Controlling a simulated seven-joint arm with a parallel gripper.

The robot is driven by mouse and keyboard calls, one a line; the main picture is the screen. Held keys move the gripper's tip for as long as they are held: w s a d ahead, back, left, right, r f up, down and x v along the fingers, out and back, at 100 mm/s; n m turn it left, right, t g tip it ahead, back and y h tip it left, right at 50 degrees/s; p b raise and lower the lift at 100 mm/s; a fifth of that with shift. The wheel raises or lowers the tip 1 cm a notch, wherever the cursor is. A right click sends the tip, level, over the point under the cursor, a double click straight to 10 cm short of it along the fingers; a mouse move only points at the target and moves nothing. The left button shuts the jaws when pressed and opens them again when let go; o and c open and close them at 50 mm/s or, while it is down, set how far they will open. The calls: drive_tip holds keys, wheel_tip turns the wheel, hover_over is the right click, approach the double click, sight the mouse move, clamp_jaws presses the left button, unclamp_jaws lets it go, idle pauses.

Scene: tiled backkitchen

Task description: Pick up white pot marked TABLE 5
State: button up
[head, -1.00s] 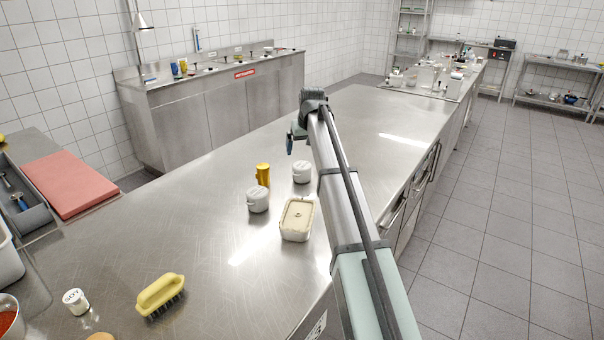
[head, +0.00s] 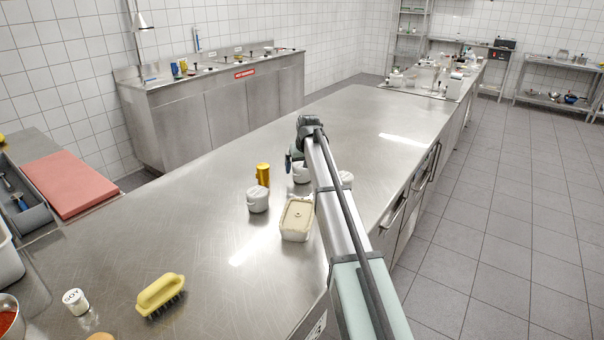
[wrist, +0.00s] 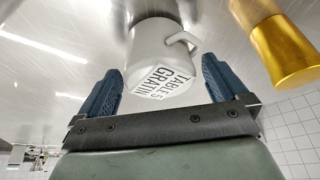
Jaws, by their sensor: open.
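A white pot (wrist: 160,45) with a handle shows in the wrist view, its label reading TABLE 5 GRATIN. It appears to be the pot (head: 301,174) just under my gripper (head: 292,160) in the head view, partly hidden by it. In the wrist view my gripper (wrist: 160,66) is open, with one blue finger on each side of the pot's labelled end. I cannot tell whether either finger touches it. Two similar white pots stand near, one to the left (head: 258,200) and one partly behind my arm (head: 346,180); their labels cannot be read.
A yellow-gold cylinder (head: 263,174) stands close to the left; it also shows in the wrist view (wrist: 284,45). A lidded tub (head: 297,219) stands in front. A yellow brush (head: 161,294) and a SOY jar (head: 75,301) lie farther left. The steel counter beyond is clear.

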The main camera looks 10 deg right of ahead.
drive_tip(key=shift+x, duration=0.9)
drive_tip(key=shift+c, duration=0.4)
drive_tip(key=c, duration=1.1)
drive_tip(key=shift+r, duration=0.1)
